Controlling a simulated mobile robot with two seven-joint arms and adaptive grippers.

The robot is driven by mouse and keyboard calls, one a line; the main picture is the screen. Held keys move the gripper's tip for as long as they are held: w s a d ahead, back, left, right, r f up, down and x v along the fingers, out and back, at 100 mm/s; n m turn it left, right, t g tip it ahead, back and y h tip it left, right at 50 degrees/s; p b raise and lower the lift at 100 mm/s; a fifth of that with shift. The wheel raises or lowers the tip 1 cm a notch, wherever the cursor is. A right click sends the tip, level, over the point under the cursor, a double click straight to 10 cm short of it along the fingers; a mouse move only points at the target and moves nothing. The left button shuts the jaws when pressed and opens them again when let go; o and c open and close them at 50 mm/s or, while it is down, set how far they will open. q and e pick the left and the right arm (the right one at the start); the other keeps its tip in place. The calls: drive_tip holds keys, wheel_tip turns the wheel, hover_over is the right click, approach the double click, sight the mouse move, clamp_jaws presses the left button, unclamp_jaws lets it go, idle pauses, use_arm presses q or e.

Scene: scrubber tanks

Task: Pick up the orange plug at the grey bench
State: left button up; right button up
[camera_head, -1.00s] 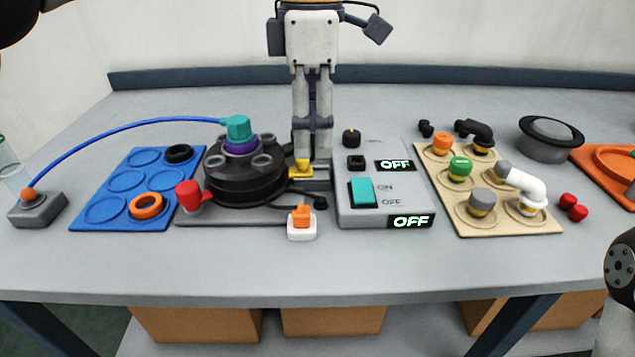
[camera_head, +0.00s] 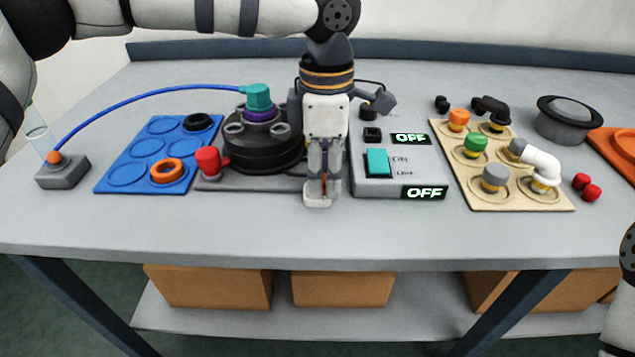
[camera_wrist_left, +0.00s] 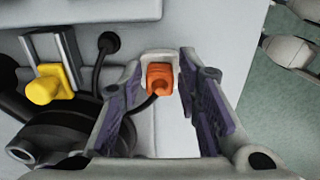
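The orange plug (camera_wrist_left: 159,79) shows in the left wrist view, seated in a small white block (camera_wrist_left: 157,56) on the grey bench (camera_head: 260,226). My left gripper (camera_head: 322,190) points down over it at the bench's front middle. In the left wrist view, its two purple-padded fingers (camera_wrist_left: 163,85) stand apart on either side of the plug, with a visible gap on each side. My right gripper is out of view.
Left of the gripper stands a black round fixture (camera_head: 262,153) with a red knob (camera_head: 209,160). A grey switch box (camera_head: 400,180) reading OFF stands close on its right. A yellow part (camera_wrist_left: 50,84) and black cable lie nearby. The bench front is clear.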

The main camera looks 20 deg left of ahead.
use_arm(q)
clamp_jaws()
drive_tip(key=shift+r, duration=0.1)
wheel_tip(320, 180, up, 3)
drive_tip(key=shift+r, duration=0.2)
drive_tip(key=s+d+r+p, duration=0.2)
drive_tip(key=s+d+r, duration=0.4)
drive_tip(key=s+r, duration=0.3)
drive_tip(key=s, duration=0.3)
drive_tip(key=shift+s+d+r, duration=0.15)
drive_tip(key=shift+d+r, duration=0.1)
drive_tip(key=shift+d, duration=0.15)
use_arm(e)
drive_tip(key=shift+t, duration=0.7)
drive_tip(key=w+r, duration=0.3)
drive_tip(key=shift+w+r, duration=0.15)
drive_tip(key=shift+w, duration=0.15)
